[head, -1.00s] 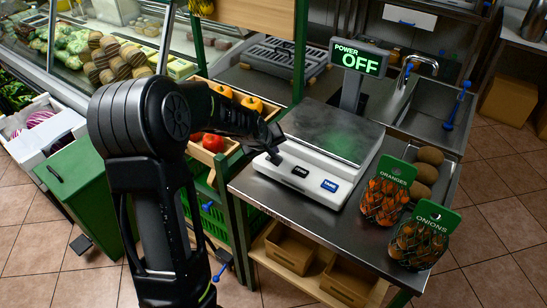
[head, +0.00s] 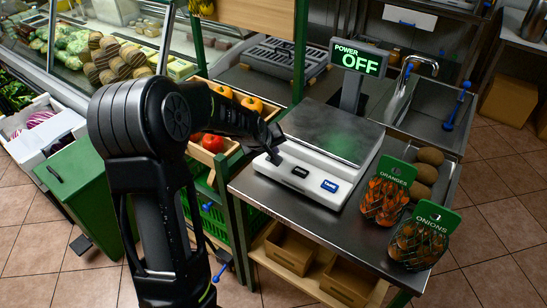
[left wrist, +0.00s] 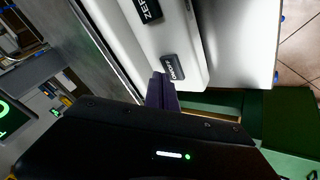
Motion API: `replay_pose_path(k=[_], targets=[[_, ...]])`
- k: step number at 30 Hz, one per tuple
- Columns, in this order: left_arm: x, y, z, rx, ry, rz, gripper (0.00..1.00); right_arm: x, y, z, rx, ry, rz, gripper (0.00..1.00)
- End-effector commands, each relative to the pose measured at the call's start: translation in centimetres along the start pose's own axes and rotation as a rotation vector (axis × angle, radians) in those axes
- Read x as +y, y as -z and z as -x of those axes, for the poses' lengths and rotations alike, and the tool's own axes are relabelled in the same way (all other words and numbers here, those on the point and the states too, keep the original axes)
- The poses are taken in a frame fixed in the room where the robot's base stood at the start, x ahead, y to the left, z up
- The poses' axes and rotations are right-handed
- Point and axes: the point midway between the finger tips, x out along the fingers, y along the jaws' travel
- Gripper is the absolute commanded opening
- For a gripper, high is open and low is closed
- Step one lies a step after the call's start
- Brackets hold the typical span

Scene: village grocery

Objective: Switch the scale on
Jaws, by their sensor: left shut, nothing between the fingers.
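The scale's flat metal plate (head: 335,130) and white front panel (head: 320,178) show on the steel counter in the head view. Its raised display (head: 358,58) reads POWER OFF in green. A black button (head: 300,171) and a blue button (head: 329,186) show on the panel. In the left wrist view a black ZERO button (left wrist: 147,10) and another black, lettered button (left wrist: 173,67) show. My left gripper (head: 275,157) is shut and empty at the panel's left end. Its fingertips (left wrist: 160,80) are close beside the lettered button; I cannot tell whether they touch it. My right gripper is not in view.
Baskets of oranges (head: 385,198) and onions (head: 417,243) stand at the counter's right front. A crate of peppers and tomatoes (head: 206,157) is left of the scale. A sink (head: 428,110) lies behind it. The counter's front strip is clear.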

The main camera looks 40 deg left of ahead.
Motion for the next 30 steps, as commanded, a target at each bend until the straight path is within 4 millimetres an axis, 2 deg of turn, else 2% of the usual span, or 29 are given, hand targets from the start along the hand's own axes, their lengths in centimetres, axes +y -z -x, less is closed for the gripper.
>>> replay_pose_path(k=[30], targets=[[-0.38, -0.39, -0.7, 0.0, 0.0, 0.0, 0.0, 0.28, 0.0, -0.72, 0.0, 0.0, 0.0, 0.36]])
